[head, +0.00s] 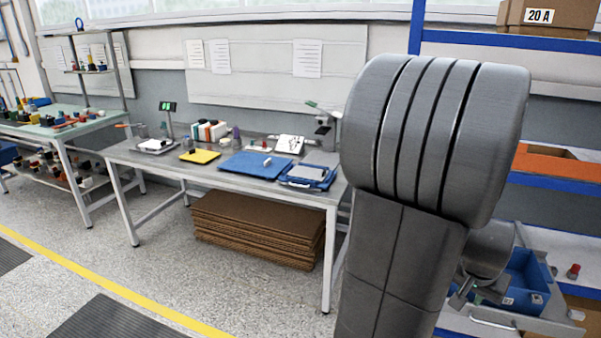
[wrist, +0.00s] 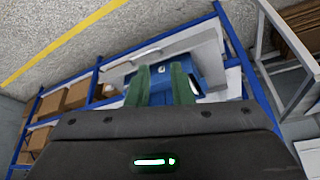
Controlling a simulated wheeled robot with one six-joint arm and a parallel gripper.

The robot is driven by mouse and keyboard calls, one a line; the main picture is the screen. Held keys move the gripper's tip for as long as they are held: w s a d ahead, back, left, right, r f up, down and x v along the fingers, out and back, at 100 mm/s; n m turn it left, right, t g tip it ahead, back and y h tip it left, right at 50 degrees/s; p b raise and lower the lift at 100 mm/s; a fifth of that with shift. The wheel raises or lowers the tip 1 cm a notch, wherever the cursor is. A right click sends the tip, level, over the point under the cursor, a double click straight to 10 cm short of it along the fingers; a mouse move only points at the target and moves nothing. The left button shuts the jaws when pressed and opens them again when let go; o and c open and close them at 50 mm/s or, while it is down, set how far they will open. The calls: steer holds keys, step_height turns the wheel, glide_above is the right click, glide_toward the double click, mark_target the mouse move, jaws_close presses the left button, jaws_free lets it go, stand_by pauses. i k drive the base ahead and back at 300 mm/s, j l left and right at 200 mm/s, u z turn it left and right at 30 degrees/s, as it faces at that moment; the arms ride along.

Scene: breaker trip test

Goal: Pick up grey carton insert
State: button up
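I cannot make out the grey carton insert for certain in either view. My gripper (wrist: 160,80) shows two green fingers apart, with the blue of a bin (wrist: 158,96) visible between them and nothing clearly held. In the head view, my gripper (head: 470,295) is partly hidden behind my own arm, at the left side of the blue bin (head: 525,278) on the lower right shelf. What lies inside the bin is mostly hidden or too small to tell.
Blue-framed shelving (head: 560,183) stands at the right, with a carton (head: 556,17) labelled 20 A on top. A small red item (head: 573,271) is near the bin. A workbench (head: 318,198) with blue mats, a yellow pad and tools stands left. Flattened cardboard (head: 258,230) lies beneath. The floor in front is clear.

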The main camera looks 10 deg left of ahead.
mark_target(298, 171)
steer(key=i+j+u, duration=0.35)
steer(key=i, duration=0.45)
steer(key=i+u, duration=0.4)
steer(key=i, duration=1.2)
